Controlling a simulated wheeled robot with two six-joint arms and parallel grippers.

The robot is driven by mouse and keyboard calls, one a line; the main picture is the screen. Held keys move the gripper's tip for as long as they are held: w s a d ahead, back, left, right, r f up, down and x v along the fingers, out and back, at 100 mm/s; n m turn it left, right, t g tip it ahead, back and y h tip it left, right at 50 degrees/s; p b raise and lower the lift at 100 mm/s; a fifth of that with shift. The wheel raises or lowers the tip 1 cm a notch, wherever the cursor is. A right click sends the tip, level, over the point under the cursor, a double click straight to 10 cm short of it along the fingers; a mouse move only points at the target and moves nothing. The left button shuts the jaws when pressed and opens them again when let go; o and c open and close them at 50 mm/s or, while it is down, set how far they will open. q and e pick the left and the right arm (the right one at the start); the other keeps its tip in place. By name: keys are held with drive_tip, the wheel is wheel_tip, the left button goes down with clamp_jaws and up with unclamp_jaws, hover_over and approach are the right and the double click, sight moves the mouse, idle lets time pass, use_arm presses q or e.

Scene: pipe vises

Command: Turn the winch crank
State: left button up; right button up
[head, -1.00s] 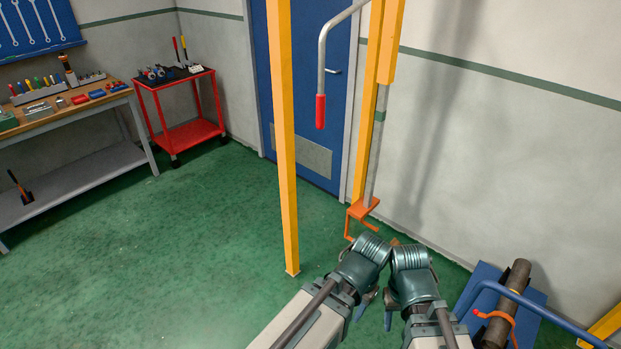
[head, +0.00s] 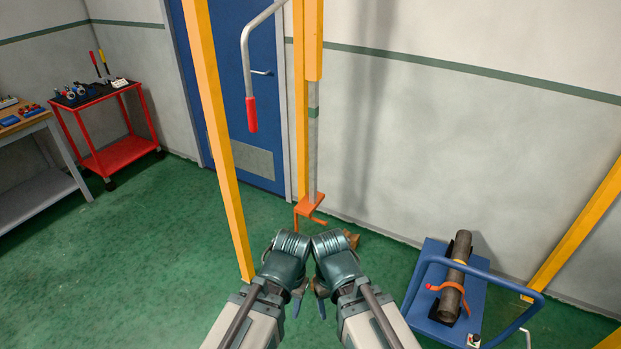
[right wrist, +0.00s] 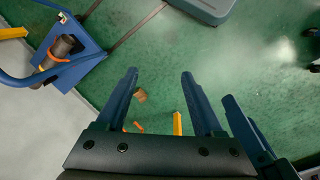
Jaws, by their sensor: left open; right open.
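The winch crank (head: 247,55) is a bent grey rod with a red grip (head: 251,115) hanging down, at the top of the head view, left of centre. It stands in front of the blue door, between two yellow posts; its upper end is cut off by the frame. My left gripper (head: 297,304) and right gripper (head: 320,306) are side by side low in the head view, pointing down, well below and apart from the crank. In the right wrist view my right gripper (right wrist: 158,78) has its blue fingers spread with nothing between them. The crank is not visible there.
A yellow post (head: 225,150) stands left of the crank. An orange bracket (head: 310,207) hangs on a grey rod. A blue cart (head: 432,255) with a strapped pipe (head: 456,272) is at right. A red trolley (head: 105,135) is at left. Green floor between is mostly clear.

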idle(0.3)
drive_tip(key=w+d+f+m+t+y+b, duration=0.1)
drive_tip(key=w+d+f+t+y+b, duration=0.15)
drive_tip(key=d+b, duration=0.45)
drive_tip(key=w+d+f+m+t+y+b, duration=0.1)
drive_tip(key=w+d+f+y+b, duration=0.2)
drive_tip(key=d, duration=0.8)
drive_tip(key=w+d+f+m+t+y+b, duration=0.1)
drive_tip(key=w+d+f+t+b, duration=0.1)
drive_tip(key=w+d+f+b, duration=0.45)
drive_tip(key=s+d+r+m+t+h+b, duration=0.1)
drive_tip(key=s+d+m+t+h+b, duration=0.25)
drive_tip(key=d, duration=1.05)
drive_tip(key=s+d+r+t+b, duration=0.1)
drive_tip(key=s+d+t+b, duration=0.4)
drive_tip(key=d, duration=0.9)
drive_tip(key=s+d+r+m+t+h+b, duration=0.1)
drive_tip(key=s+d+m+h+b, duration=0.3)
drive_tip(key=s+d, duration=0.8)
drive_tip(key=s+d+r+n+t+h+b, duration=0.1)
drive_tip(key=s+d+h, duration=0.65)
drive_tip(key=s, duration=0.85)
drive_tip(key=shift+m+y, duration=0.25)
drive_tip(key=shift+y, duration=0.2)
drive_tip(key=x, duration=1.4)
drive_tip(key=shift+d+f, duration=0.15)
drive_tip(key=shift+d, duration=0.25)
